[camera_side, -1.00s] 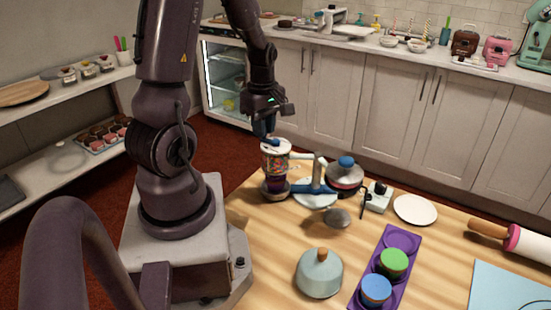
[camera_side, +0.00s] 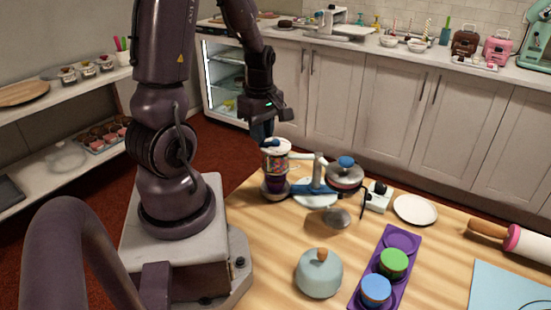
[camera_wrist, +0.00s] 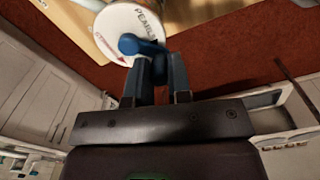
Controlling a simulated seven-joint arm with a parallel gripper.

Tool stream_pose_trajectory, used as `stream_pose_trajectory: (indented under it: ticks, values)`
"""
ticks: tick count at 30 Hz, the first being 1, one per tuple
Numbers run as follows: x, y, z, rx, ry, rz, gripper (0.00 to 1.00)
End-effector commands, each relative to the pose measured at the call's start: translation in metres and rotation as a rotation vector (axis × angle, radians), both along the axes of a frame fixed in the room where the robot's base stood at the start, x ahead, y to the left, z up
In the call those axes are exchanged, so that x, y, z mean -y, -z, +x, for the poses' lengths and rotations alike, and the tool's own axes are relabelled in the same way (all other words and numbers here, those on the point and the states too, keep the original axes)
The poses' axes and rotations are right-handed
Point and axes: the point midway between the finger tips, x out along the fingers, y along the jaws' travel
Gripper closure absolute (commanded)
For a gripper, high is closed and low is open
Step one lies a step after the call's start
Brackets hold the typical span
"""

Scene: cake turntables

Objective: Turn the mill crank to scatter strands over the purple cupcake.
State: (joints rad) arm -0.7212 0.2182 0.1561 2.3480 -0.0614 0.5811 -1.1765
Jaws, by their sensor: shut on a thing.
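The mill (camera_side: 279,163) is a clear cylinder of coloured bits with a white lid, at the table's far left edge. In the wrist view its round white lid (camera_wrist: 112,22) carries red and dark lettering, partly out of frame. A blue crank (camera_wrist: 133,45) sits on the lid. My gripper (camera_side: 262,138) is above the mill; its blue fingers (camera_wrist: 157,75) are closed at the crank's outer end.
Nearer are a pale domed lid (camera_side: 319,275) and a purple tray (camera_side: 400,240) with green and blue cupcakes.

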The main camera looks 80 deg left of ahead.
Motion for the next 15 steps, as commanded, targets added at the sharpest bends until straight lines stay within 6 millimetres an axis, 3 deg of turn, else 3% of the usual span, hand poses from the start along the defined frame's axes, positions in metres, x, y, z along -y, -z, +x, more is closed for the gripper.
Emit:
stream_pose_trajectory:
  ticks: [15]
  values:
    - [0.012, -0.001, 0.006, 0.008, 0.002, 0.007, 0.97]
